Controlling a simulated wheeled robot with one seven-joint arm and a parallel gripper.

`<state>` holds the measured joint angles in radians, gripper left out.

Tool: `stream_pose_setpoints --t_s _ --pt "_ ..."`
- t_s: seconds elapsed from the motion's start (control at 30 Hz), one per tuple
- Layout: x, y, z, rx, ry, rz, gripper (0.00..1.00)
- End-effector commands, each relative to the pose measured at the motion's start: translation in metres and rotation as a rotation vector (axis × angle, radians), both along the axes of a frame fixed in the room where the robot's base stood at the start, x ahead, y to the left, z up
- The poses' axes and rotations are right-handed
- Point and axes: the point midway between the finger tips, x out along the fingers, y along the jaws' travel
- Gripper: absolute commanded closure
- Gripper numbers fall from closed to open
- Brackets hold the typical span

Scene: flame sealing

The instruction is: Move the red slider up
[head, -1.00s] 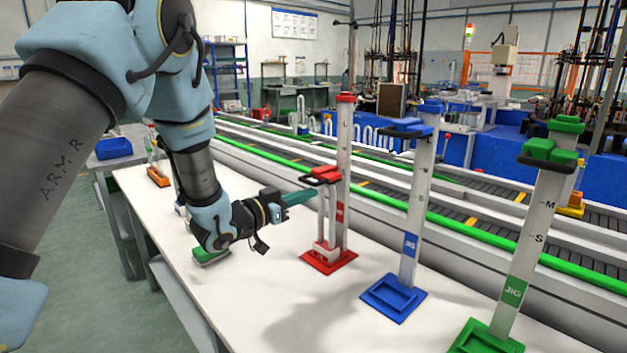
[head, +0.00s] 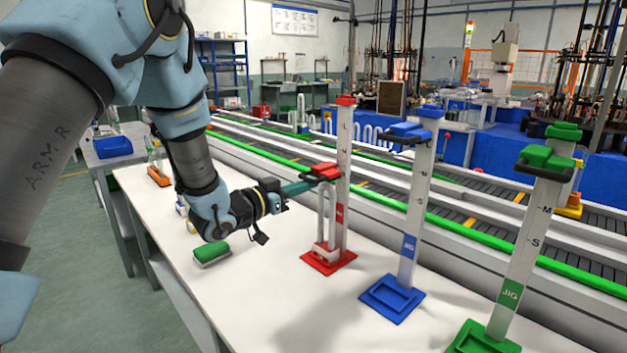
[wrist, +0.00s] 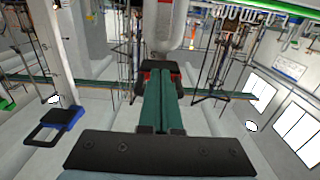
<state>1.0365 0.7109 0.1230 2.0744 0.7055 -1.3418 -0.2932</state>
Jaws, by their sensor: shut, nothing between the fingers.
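The red slider (head: 325,168) is on the upright post (head: 343,150) of the red jig in the head view, in the upper half of the post. Its dark handle loop points left. My gripper (head: 310,184) is shut and empty, with its green fingers reaching right, at the underside of the slider's handle. They look in contact, but the exact touch is hard to see. In the wrist view, the closed fingers (wrist: 165,98) point at the slider's dark handle (wrist: 175,72), and the fingertips partly hide the slider.
A white U-shaped tube (head: 327,222) stands in the red base (head: 328,262) below the slider. A blue jig (head: 392,299) and a green jig (head: 483,338) stand to the right. A green-topped block (head: 211,253) lies on the white table. A conveyor runs behind.

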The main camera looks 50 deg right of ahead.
Motion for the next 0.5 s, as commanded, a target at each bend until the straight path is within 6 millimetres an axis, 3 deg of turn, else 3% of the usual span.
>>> stream_pose_setpoints --t_s 0.5 --pt "0.001 0.000 0.024 -0.007 -0.002 0.002 1.00"
